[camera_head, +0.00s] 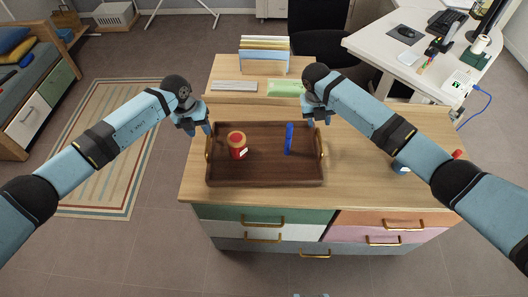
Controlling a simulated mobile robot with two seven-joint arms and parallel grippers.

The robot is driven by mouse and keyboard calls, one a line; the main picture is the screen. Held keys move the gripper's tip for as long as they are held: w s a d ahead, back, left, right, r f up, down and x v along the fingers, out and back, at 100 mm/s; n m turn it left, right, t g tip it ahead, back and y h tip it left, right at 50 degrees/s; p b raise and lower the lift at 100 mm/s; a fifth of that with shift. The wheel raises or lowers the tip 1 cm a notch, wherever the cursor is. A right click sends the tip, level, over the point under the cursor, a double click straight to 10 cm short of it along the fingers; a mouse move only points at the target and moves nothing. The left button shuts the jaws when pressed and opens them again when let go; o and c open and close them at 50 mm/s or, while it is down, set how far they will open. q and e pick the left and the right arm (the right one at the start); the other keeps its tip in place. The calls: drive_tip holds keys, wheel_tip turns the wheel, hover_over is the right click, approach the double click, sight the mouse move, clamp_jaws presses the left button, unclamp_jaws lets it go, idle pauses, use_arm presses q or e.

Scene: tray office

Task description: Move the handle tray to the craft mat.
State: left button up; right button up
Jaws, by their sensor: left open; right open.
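The handle tray (265,176) is a dark brown wooden tray with a brass handle at each short end. It lies flat on the light wooden desk top and carries a red jar with a tan lid (237,145) and a blue upright item (289,139). My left gripper (206,130) is open above the tray's left rear corner, near the left handle. My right gripper (318,121) is open above the right rear corner, near the right handle. Neither gripper holds anything. I cannot make out a craft mat for certain.
A file rack (264,56), a keyboard-like grey item (234,86) and a green item (285,87) sit behind the tray. A blue item (401,169) and a red item (457,154) lie by my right arm. Desk top right of the tray is partly clear.

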sight(207, 142)
use_arm(q)
drive_tip(key=f, duration=0.3)
drive_tip(key=d+f, duration=0.1)
drive_tip(key=f, duration=0.2)
drive_tip(key=d+f, duration=0.1)
drive_tip(key=f, duration=0.2)
drive_tip(key=shift+f, duration=0.2)
use_arm(e)
drive_tip(key=f, duration=0.3)
drive_tip(key=d+f, duration=0.1)
drive_tip(key=f, duration=0.5)
drive_tip(key=shift+d+f, duration=0.2)
drive_tip(key=shift+d, duration=0.2)
use_arm(q)
drive_tip(key=shift+a, duration=0.1)
clamp_jaws()
use_arm(e)
clamp_jaws()
use_arm(q)
drive_tip(key=shift+r, duration=0.1)
use_arm(e)
drive_tip(key=shift+r, duration=0.1)
